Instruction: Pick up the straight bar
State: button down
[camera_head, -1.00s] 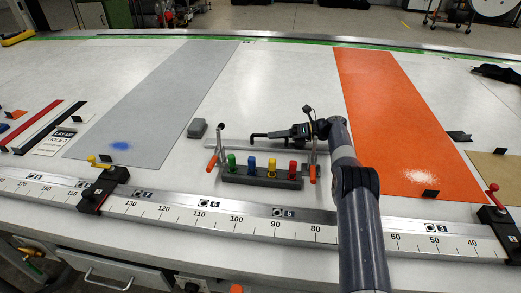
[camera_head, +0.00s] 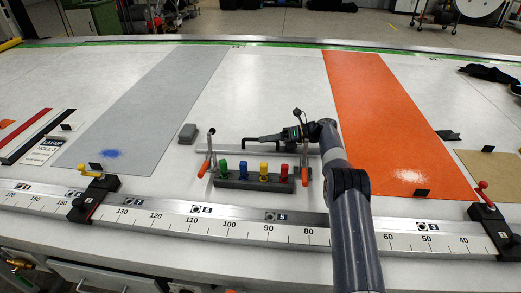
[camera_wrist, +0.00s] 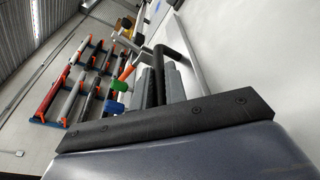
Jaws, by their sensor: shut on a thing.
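My gripper (camera_head: 288,137) reaches in from the right in the head view, low over the table behind the coloured-knob rack. A dark bar (camera_head: 262,139) sticks out leftward from its jaws, and its far end seems to bend down. The dark bar also shows between grey fingers in the wrist view (camera_wrist: 172,58), where the exact grip is partly hidden. A pale straight bar (camera_head: 232,148) lies behind the rack, below the gripper, and its right part is partly covered. I cannot tell whether the dark bar touches it.
The rack (camera_head: 232,183) holds green, blue, yellow and red knobs, with an upright orange-handled lever at each end. A small grey block (camera_head: 187,133) lies to the left. A ruled rail (camera_head: 180,211) with clamps runs along the front. The orange strip (camera_head: 378,120) is flat.

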jog(key=shift+r, duration=0.1)
dwell(0.3)
jog(key=shift+r, duration=0.7)
notch_tip(320, 180, up, 16)
jog(key=p, duration=0.6)
jog(key=shift+r+p, duration=0.25)
jog(key=shift+p, duration=0.15)
